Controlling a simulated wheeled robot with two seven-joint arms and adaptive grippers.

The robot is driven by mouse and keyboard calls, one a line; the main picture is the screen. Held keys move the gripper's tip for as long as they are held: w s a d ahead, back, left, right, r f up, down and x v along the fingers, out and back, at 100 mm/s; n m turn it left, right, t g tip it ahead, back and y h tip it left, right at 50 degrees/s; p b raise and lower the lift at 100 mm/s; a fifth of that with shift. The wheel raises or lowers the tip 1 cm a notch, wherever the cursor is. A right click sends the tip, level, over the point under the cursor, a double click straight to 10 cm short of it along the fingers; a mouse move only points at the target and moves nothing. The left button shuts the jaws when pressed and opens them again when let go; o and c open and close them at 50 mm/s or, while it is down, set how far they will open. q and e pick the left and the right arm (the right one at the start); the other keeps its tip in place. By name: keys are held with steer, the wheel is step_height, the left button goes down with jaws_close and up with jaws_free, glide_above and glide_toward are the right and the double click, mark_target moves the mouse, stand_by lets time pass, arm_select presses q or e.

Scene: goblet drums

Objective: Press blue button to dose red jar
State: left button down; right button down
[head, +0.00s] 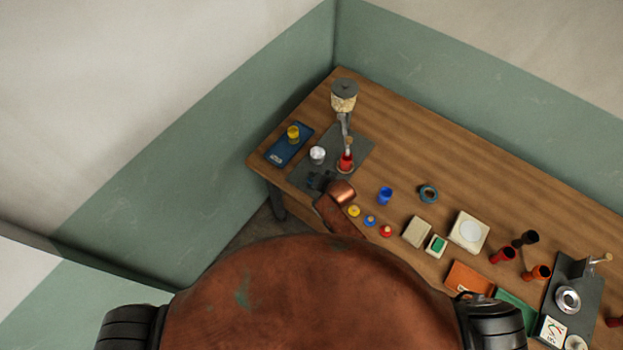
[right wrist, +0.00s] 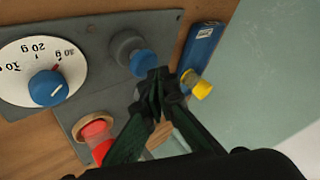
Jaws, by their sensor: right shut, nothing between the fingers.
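The red jar (head: 346,163) stands on a dark plate (head: 357,141), under the spout of a dispenser (head: 343,97). In the right wrist view the red jar (right wrist: 100,144) is at lower left, partly cut off by my gripper. The blue button (right wrist: 143,63) projects from a round grey housing (right wrist: 126,46) on the plate. My right gripper (right wrist: 157,78) is shut and empty, its tips overlapping the button's edge in that view; I cannot tell whether they touch it. In the head view my right gripper (head: 318,181) is at the plate's near edge. My left gripper is not in view.
A white dial (right wrist: 38,62) with a blue knob is beside the housing. A yellow jar (head: 293,134) stands on a blue pad (head: 288,149) to the left. Several cups, small coloured items and boxes occupy the table's right part. The table's back strip is clear.

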steer(key=shift+f, duration=0.2)
stand_by(0.4)
steer(key=shift+f+b, duration=0.65)
steer(key=shift+f, duration=0.3)
stand_by(0.6)
stand_by(0.4)
steer(key=shift+r+p, duration=1.45)
steer(key=shift+r, duration=0.05)
step_height(320, 180, up, 5)
steer(key=p, duration=0.5)
